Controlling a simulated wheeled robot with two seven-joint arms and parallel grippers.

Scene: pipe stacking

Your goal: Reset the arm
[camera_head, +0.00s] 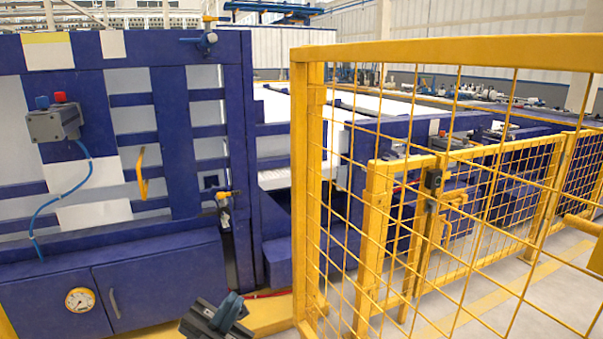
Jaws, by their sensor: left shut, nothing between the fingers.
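My left gripper (228,311) shows at the bottom edge of the head view, left of centre. It is dark grey with its fingers shut, and it holds nothing. It is seen in front of the yellow floor-level base and the lower part of the blue machine. Most of the left arm is out of the picture. My right gripper is not in view. No pipes can be made out near the gripper.
A large blue machine (180,140) with a control box (55,122) fills the left. A yellow mesh fence (300,180) stands at the centre and right, close by. Grey floor (540,300) shows through the mesh.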

